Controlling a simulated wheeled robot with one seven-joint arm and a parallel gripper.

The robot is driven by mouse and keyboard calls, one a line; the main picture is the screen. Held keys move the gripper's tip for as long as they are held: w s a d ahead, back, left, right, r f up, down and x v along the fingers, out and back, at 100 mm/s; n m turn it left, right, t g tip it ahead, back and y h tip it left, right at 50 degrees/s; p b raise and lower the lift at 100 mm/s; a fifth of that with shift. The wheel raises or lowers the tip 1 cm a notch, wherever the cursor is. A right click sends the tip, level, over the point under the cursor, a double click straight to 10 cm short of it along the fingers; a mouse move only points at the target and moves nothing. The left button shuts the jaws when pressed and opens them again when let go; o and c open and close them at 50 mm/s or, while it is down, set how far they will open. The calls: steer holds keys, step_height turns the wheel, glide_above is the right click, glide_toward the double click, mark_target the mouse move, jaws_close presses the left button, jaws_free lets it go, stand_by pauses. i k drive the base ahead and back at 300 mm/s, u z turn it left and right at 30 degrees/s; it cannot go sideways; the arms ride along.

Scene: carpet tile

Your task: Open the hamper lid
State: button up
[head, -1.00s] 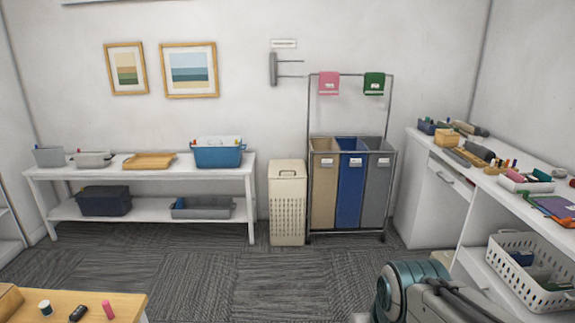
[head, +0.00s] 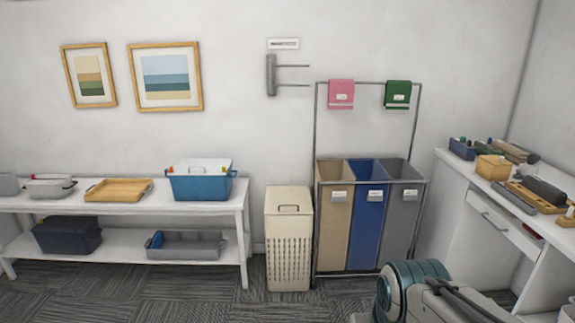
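The hamper (head: 289,250) is a tall cream bin with slotted sides. It stands upright on the carpet against the back wall, between the white shelf table and the laundry sorter. Its lid (head: 289,200) is closed and has a dark handle (head: 289,208) near the top front. My arm shows at the lower right of the head view, well in front of the sorter and apart from the hamper. My gripper is not in view.
The three-bag sorter (head: 316,225) stands right beside the hamper, with pink and green cloths on its upper rail. A white shelf table (head: 243,222) with bins is close on the left. A white counter (head: 462,186) lines the right. Carpet in front of the hamper is clear.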

mark_target(279, 200)
steer(key=i, duration=3.25)
steer(key=u, duration=0.1)
